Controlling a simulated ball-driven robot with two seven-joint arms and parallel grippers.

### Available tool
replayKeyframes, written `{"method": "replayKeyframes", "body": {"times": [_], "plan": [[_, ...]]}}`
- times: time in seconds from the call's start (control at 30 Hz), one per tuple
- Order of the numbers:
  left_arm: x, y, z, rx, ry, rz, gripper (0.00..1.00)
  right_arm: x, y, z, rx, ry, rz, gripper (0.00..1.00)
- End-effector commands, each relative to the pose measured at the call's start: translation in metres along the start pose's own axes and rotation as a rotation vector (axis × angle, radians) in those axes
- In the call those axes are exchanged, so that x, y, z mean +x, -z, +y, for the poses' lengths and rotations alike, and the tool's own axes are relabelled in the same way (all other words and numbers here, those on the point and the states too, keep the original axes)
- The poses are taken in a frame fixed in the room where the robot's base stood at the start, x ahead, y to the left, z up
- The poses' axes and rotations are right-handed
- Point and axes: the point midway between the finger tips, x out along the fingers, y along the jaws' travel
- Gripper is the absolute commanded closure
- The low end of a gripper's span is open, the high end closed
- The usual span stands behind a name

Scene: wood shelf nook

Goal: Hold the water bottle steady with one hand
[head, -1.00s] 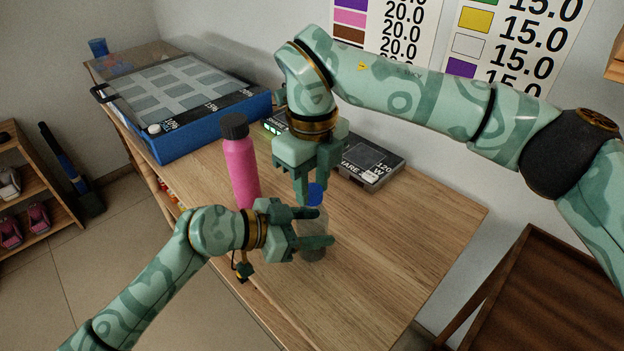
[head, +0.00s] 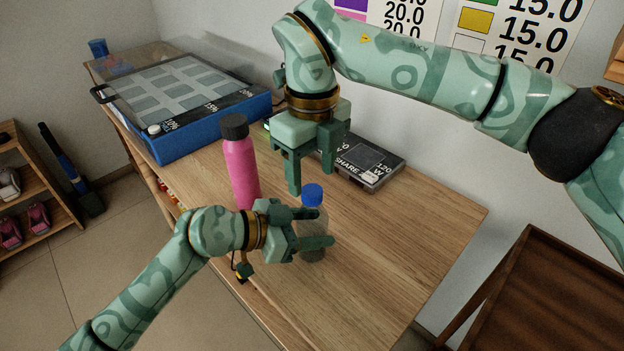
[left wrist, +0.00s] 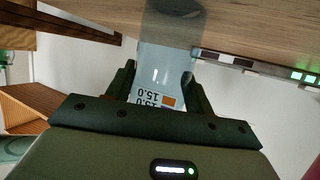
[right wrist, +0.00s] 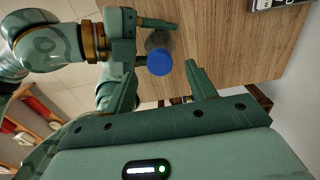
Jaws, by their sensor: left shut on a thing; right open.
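The water bottle (head: 313,251) is clear with a blue cap (head: 312,194) and stands upright on the wooden table. My left gripper (head: 318,228) is shut around its body from the left. In the left wrist view the clear bottle (left wrist: 162,75) sits between the two fingers. My right gripper (head: 311,185) is open and empty, pointing down above and slightly behind the cap. In the right wrist view the blue cap (right wrist: 160,62) shows beyond and between the open fingers, apart from them.
A pink bottle (head: 241,172) with a black cap stands just behind my left gripper. A blue case (head: 200,128) with a grey panel top lies at the back left. A flat dark device (head: 370,165) lies at the back. The table's right side (head: 410,230) is clear.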

Motion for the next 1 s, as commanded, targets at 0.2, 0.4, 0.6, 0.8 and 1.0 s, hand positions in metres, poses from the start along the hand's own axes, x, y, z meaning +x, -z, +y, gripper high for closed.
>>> {"method": "replayKeyframes", "body": {"times": [0.2,0.4,0.6,0.8,1.0], "plan": [[0.000,0.000,0.000,0.000,0.000,0.000,1.00,-0.049,-0.001,-0.001,0.001,0.004,-0.002,0.44],[0.000,0.000,0.000,0.000,0.000,0.000,1.00,-0.079,-0.001,0.000,0.001,0.003,-0.001,0.44],[0.000,0.000,0.000,0.000,0.000,0.000,1.00,-0.089,-0.001,0.000,0.000,0.001,0.000,0.44],[0.000,0.000,0.000,0.000,0.000,0.000,1.00,-0.089,0.000,0.000,0.000,0.000,0.000,0.44],[0.000,0.000,0.000,0.000,0.000,0.000,0.22,-0.089,0.000,0.000,0.000,0.000,0.000,0.44]]}}
